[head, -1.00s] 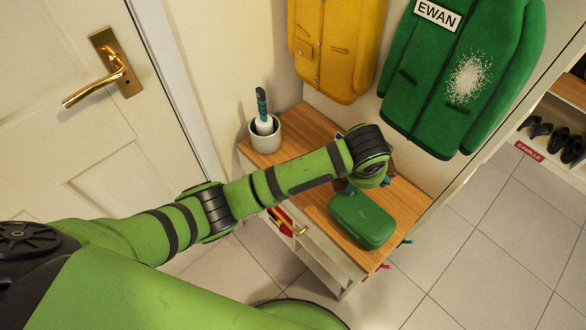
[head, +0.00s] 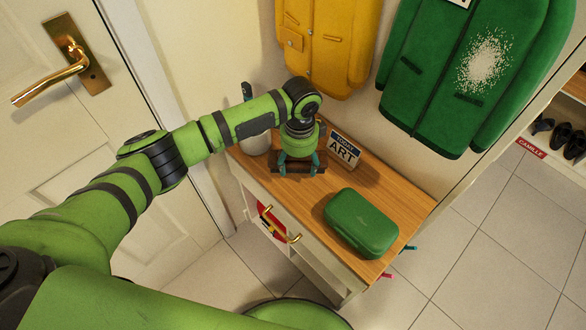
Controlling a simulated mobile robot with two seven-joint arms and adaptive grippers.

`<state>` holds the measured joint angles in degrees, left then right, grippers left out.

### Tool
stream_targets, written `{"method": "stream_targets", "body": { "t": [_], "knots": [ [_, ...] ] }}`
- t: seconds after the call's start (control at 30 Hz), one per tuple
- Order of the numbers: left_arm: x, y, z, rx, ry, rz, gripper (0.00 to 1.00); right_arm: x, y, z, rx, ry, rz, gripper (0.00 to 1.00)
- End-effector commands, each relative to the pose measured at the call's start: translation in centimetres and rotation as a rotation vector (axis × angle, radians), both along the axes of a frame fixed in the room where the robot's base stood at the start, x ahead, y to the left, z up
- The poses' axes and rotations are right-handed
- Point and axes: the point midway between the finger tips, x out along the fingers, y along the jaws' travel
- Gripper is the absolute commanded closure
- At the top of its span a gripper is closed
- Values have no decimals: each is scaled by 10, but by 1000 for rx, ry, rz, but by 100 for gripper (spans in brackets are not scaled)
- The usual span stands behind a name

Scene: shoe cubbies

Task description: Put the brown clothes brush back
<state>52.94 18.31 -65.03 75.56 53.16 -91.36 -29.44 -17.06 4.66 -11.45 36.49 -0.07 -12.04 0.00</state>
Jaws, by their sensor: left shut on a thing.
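The brown clothes brush (head: 285,169) is a dark brown block low over the left part of the wooden bench top (head: 385,190). My left gripper (head: 300,163) points down with its teal fingers shut on it. The fingers and wrist hide part of the brush. I cannot tell whether the brush touches the wood. My right gripper is not in view.
A pale cup (head: 255,143) with a handled item stands behind my left arm. A "TODAY ART" sign (head: 343,148) stands by the wall. A green case (head: 362,222) lies at the right. A green coat (head: 470,70) with white specks and a yellow coat (head: 325,45) hang above.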

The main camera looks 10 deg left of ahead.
Motion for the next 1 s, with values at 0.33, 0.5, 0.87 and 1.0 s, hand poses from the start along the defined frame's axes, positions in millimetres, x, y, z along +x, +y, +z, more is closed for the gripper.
{"method": "stream_targets", "body": {
  "t": [0.33, 0.5, 0.87, 1.0],
  "knots": [
    [6, 14, -33, 0, 2, -1, 55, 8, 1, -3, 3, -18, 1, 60],
    [7, 14, -49, -2, -1, -1, 55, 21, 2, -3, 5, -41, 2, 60],
    [6, 14, -53, -1, -1, -1, 25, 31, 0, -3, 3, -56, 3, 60],
    [6, 14, -52, -1, -1, -1, 6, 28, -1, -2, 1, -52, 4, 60]
  ]
}}
